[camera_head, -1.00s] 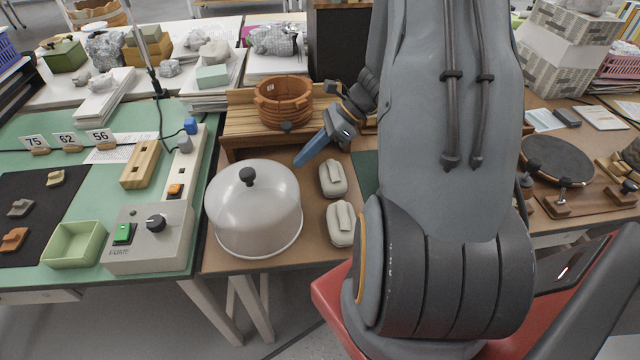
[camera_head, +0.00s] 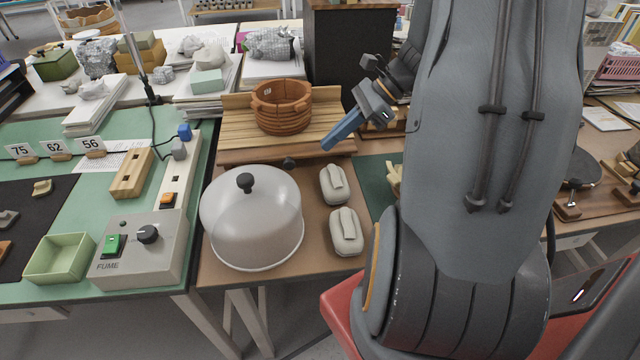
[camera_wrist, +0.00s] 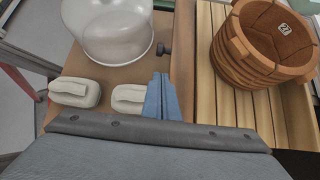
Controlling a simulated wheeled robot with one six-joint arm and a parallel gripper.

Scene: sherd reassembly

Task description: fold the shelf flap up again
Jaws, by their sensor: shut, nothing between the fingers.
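The slatted wooden shelf (camera_head: 235,125) stands at the back of the brown table, with its slats also at the right of the wrist view (camera_wrist: 205,75). A darker brown front strip, seemingly the flap (camera_head: 250,156), runs along its near edge; I cannot tell its exact angle. A black knob (camera_head: 288,162) sticks out at that edge and also shows in the wrist view (camera_wrist: 163,48). My gripper (camera_head: 327,146) is shut and empty, with blue fingers near the shelf's right front end. In the wrist view, the fingertips (camera_wrist: 161,76) point toward the knob, apart from it.
A banded brown pot (camera_head: 282,107) stands on the shelf. A clear dome (camera_head: 250,225) with a black knob covers the table's left front. Two pale cases (camera_head: 334,184) (camera_head: 346,232) lie to its right. A fume switch box (camera_head: 140,250) is on the green table.

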